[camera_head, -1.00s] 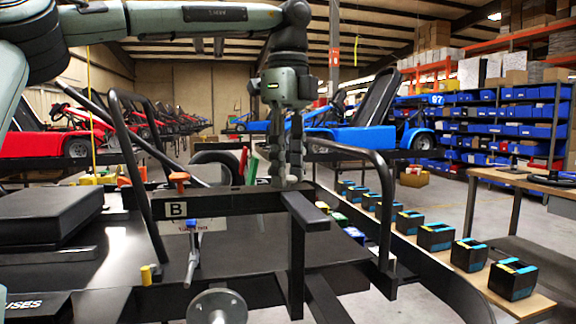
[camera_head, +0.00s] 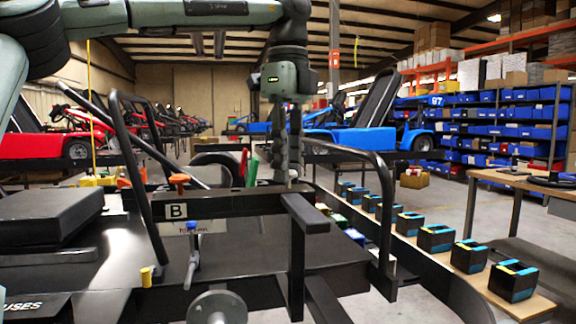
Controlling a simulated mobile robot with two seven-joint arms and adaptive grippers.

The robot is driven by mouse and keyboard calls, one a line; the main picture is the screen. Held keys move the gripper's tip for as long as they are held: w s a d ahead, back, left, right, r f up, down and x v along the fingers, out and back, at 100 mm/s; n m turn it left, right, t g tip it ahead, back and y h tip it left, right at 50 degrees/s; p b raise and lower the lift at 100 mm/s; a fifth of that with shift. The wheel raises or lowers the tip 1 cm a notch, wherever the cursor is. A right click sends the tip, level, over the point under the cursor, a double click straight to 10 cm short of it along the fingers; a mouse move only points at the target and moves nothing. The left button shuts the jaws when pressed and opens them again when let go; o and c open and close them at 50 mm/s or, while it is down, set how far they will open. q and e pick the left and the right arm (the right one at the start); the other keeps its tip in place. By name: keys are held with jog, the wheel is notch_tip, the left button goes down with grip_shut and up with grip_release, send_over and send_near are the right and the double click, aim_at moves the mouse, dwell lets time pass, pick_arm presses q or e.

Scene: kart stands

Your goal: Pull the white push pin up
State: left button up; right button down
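My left gripper (camera_head: 287,172) points straight down over the black kart frame (camera_head: 240,204), right of the B label (camera_head: 176,211). Its dark fingers look close together and their tips end at the frame's rail. I cannot make out a white push pin clearly; the spot at the fingertips is small and partly covered by the fingers. Whether they hold anything cannot be seen. My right gripper is not in view.
Along the frame are an orange knob (camera_head: 180,179), a green handle (camera_head: 252,171), a blue-topped lever (camera_head: 192,227) and a yellow cap (camera_head: 147,275). A curved black bar (camera_head: 372,165) rises to the right of my gripper. Several black-and-blue boxes (camera_head: 436,238) line a shelf beyond.

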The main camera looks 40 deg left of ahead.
pick_arm(q)
jog(key=o, duration=0.5)
jog(key=shift+r, duration=3.75)
jog(key=shift+f, duration=0.1)
